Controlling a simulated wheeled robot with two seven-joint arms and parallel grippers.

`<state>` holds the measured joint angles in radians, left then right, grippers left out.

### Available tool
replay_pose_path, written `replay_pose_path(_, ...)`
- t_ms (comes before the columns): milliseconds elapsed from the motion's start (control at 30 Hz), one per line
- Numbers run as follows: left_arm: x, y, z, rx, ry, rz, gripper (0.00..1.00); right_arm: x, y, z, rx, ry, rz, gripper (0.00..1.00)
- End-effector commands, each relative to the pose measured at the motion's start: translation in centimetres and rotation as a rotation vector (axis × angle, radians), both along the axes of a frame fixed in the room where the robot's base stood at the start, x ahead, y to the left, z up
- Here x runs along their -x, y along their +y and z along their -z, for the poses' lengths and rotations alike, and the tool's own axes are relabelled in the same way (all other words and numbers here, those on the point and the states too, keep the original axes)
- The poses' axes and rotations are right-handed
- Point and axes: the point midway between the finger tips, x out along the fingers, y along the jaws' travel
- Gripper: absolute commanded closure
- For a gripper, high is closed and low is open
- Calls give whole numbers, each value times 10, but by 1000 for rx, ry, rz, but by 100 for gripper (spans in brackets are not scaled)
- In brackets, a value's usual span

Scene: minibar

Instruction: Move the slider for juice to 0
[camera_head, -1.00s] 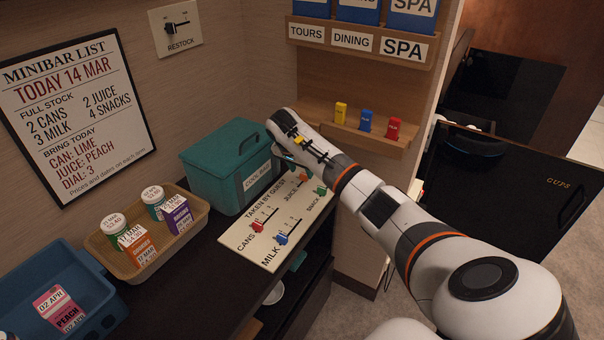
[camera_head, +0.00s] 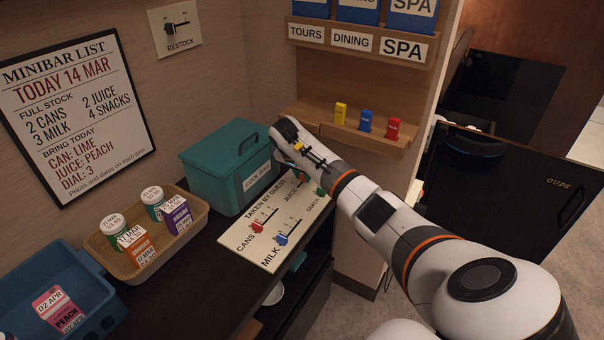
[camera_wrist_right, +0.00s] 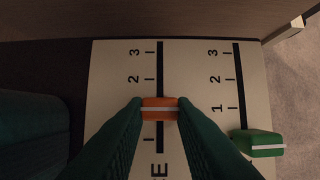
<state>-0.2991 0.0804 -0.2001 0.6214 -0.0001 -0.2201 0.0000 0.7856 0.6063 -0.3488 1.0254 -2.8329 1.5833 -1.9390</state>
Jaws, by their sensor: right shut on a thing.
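The slider board (camera_head: 236,238) lies on the dark counter and is headed TAKEN BY GUEST. My right gripper (camera_wrist_right: 160,104) is shut on the orange juice slider (camera_wrist_right: 159,114), with a dark finger on each side. The slider stands about level with the 1 of the neighbouring scale; its own 1 is hidden by a finger. In the head view my right gripper (camera_head: 288,163) is at the board's far end and partly hidden by its wrist. My left gripper is out of view.
The green snack slider (camera_wrist_right: 258,143) is close beside the right finger. The red cans slider (camera_head: 257,226) and blue milk slider (camera_head: 281,239) are nearer. A teal box (camera_head: 225,170) stands close left of the board. A basket (camera_head: 133,262) stands further left.

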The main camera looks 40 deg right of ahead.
Motion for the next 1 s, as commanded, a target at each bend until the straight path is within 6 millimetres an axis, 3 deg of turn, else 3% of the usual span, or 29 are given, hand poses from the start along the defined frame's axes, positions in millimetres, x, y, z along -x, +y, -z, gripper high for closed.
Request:
replay_pose_path(367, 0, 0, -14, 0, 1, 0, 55, -3, 17, -11, 13, -21, -14, 100)
replay_pose_path(967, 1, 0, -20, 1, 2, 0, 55, 6, 32, -3, -7, -9, -3, 100)
replay_pose_path(1000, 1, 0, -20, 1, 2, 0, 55, 6, 32, -2, -7, -9, -3, 75)
